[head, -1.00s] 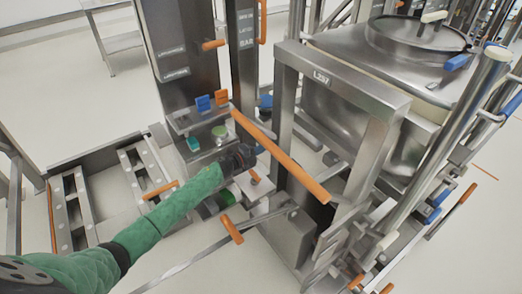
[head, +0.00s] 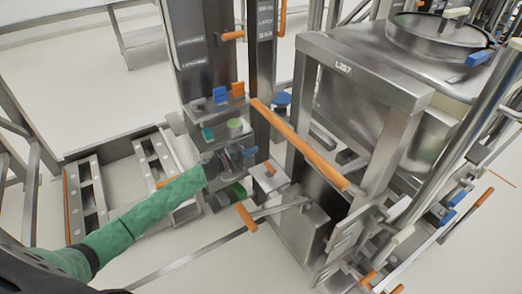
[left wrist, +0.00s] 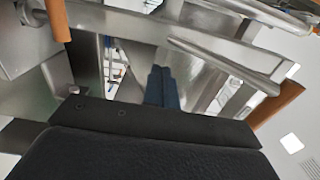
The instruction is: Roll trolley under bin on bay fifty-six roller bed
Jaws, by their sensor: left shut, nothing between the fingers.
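A steel bin (head: 355,98) with a round lid (head: 440,30) stands at the right in the head view. In front of it is a steel frame (head: 365,72) with a small number plate. A long orange handle bar (head: 300,145) slants across beside the frame; I cannot tell whether the frame and bar are the trolley. My left gripper (head: 242,158) is by the column's control panel, below a green button, at the end of my green-sleeved arm. In the left wrist view its dark fingers (left wrist: 160,87) are together and empty. My right gripper is not in view.
A dark column (head: 205,50) carries a panel with blue and orange switches (head: 230,93). Low steel rails (head: 155,165) lie on the floor at left. A thin rod with an orange grip (head: 245,217) crosses in front. White floor (head: 90,90) is clear behind the rails.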

